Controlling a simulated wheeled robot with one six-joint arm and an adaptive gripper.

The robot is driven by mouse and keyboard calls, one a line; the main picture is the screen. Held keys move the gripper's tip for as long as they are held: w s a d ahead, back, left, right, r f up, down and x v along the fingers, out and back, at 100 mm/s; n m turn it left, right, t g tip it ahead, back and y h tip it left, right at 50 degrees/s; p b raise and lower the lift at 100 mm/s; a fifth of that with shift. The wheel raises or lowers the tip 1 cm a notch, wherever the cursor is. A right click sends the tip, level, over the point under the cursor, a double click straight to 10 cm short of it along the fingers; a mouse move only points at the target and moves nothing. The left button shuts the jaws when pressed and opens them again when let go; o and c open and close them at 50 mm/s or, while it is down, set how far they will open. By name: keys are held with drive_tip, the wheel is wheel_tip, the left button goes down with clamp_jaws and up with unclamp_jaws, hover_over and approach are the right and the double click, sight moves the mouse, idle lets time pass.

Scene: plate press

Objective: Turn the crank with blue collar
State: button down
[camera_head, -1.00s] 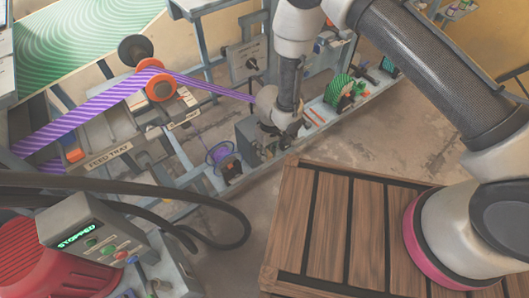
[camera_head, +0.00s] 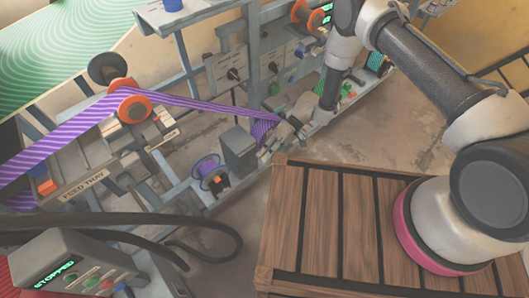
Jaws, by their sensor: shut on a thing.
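My gripper (camera_head: 280,138) is low over the frame's lower rail, right of a grey box (camera_head: 239,148). It is shut on the free end of a purple striped band (camera_head: 205,104), as far as the small view shows. The band runs from an orange roller (camera_head: 130,107) to the jaws, and a striped part of it hangs beside them. I cannot make out a crank with a blue collar for certain. Small dark handles (camera_head: 232,73) stand on the grey panels behind, but their collars are too small to tell. My forearm and wrist hide part of the machine.
A slatted wooden platform (camera_head: 320,225) is under my arm's base. Black hoses (camera_head: 190,225) and a control box reading STOPPED (camera_head: 60,272) are at lower left. The floor between is clear.

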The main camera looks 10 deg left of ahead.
drive_tip(key=shift+w+d+f+g+y, duration=0.35)
drive_tip(key=shift+f+g+y, duration=0.2)
drive_tip(key=shift+g+y, duration=0.15)
drive_tip(key=shift+w+d+f+g+y, duration=0.3)
drive_tip(key=shift+f+g+y, duration=0.25)
drive_tip(key=shift+g+y, duration=0.15)
drive_tip(key=c, duration=1.1)
unclamp_jaws()
drive_tip(key=shift+a, duration=0.1)
drive_tip(key=shift+c, duration=0.2)
drive_tip(key=v, duration=1.2)
drive_tip(key=shift+w+f, duration=0.1)
drive_tip(key=shift+f, duration=0.1)
